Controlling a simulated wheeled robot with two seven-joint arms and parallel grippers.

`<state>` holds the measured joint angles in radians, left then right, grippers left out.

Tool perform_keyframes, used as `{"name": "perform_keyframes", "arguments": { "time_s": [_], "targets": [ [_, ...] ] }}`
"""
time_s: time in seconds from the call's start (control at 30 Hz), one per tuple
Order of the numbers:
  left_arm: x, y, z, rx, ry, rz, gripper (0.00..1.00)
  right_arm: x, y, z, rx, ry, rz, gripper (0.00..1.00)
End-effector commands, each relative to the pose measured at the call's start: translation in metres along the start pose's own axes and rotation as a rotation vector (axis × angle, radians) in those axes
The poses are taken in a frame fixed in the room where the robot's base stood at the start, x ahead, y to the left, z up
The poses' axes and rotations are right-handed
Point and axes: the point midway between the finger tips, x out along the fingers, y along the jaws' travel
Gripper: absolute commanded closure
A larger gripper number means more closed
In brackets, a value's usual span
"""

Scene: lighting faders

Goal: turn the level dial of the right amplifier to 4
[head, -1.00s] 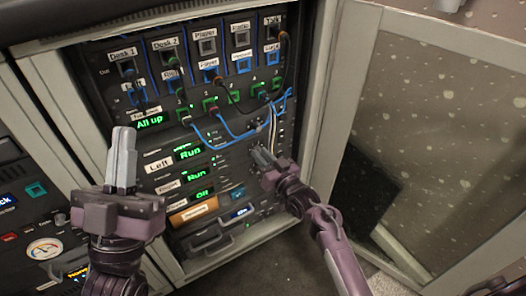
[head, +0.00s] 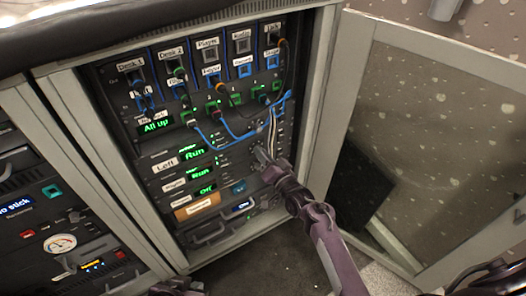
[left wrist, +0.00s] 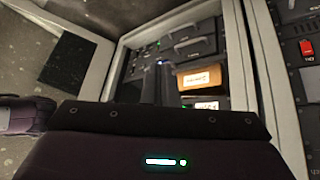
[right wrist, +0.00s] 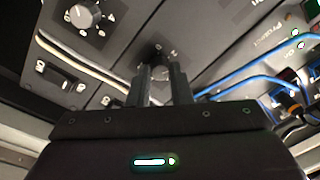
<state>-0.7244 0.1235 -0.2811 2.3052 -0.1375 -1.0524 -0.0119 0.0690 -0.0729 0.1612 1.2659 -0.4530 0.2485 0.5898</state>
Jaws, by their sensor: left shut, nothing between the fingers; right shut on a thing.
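The amplifier units are dark rack panels with green displays; one reads Run (head: 194,153) beside a Left label (head: 165,164). The label (head: 173,186) of the Run unit below it is too small to read surely. My right gripper (head: 262,155) is at the right end of these panels. In the right wrist view its fingers (right wrist: 160,85) are shut on a dark round dial (right wrist: 156,54); its scale and pointer are mostly hidden. My left gripper barely shows at the head view's bottom edge; in the left wrist view its fingers (left wrist: 155,85) are shut and empty, facing the lower rack.
Blue cables (head: 232,133) hang across the patch sockets just above my right gripper. Another dial (right wrist: 82,14) is nearby in the right wrist view. An open cabinet door (head: 430,130) stands on the right. A second rack (head: 60,225) is at left.

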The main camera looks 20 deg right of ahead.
Motion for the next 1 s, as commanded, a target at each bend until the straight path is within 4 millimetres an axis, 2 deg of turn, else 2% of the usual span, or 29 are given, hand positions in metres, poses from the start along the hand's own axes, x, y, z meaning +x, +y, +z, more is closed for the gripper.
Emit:
{"name": "perform_keyframes", "arguments": {
  "time_s": [0.5,1.0],
  "targets": [
    [-0.022,-0.028,0.014,-0.049,-0.193,-0.061,1.00,0.001,-0.002,-0.002,0.412,0.025,0.013,1.00],
    [-0.029,-0.037,0.022,-0.070,-0.269,-0.080,1.00,0.001,-0.001,-0.001,0.583,0.035,0.017,1.00]
  ]
}}
